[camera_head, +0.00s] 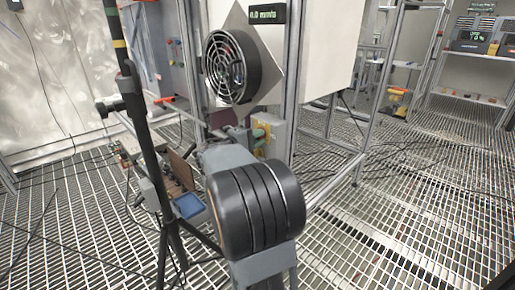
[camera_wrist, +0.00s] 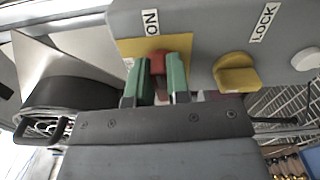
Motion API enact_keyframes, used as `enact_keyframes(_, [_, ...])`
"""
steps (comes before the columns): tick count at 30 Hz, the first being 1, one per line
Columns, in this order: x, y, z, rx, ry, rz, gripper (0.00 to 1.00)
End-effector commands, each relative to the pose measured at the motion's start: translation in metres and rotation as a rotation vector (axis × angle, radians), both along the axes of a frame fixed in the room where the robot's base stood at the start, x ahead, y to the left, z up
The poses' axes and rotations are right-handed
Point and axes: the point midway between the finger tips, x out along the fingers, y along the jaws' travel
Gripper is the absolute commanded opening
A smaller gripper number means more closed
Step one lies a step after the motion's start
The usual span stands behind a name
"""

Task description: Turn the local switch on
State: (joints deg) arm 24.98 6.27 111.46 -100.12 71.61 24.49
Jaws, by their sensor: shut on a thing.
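The local switch is a red handle (camera_wrist: 157,61) on a yellow plate (camera_wrist: 128,48) in the wrist view. An ON label (camera_wrist: 151,22) sits just above it. My gripper (camera_wrist: 161,82) has two green fingers, one on each side of the red handle, and is shut on it. The lower part of the handle is hidden between the fingers. In the head view, my gripper (camera_head: 260,133) is at the front of the grey switch box (camera_head: 276,138), partly hidden by my arm. The handle itself cannot be made out there.
A yellow knob (camera_wrist: 237,76) under a LOCK label (camera_wrist: 264,22) and a white button (camera_wrist: 306,59) are to the right on the same box. A round black fan (camera_head: 231,68) is above the box. A black tripod stand (camera_head: 150,160) is close on the left. Grated floor is open at right.

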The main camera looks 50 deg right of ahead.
Motion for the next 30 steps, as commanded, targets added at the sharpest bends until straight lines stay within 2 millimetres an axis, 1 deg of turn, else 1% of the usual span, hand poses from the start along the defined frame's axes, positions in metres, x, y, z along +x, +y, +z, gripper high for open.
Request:
enact_keyframes(1, [-0.0003, 0.0006, -0.0069, 0.002, -0.019, -0.001, 0.00])
enact_keyframes(9, [-0.0003, 0.0006, -0.0049, -0.002, -0.086, -0.001, 0.00])
enact_keyframes(24, [-0.0003, 0.0006, -0.0037, -0.002, -0.100, -0.002, 0.00])
enact_keyframes(25, [-0.0003, 0.0006, -0.0038, -0.002, -0.100, -0.002, 0.19])
enact_keyframes(30, [-0.0004, 0.0001, -0.0030, -0.004, -0.100, -0.002, 0.35])
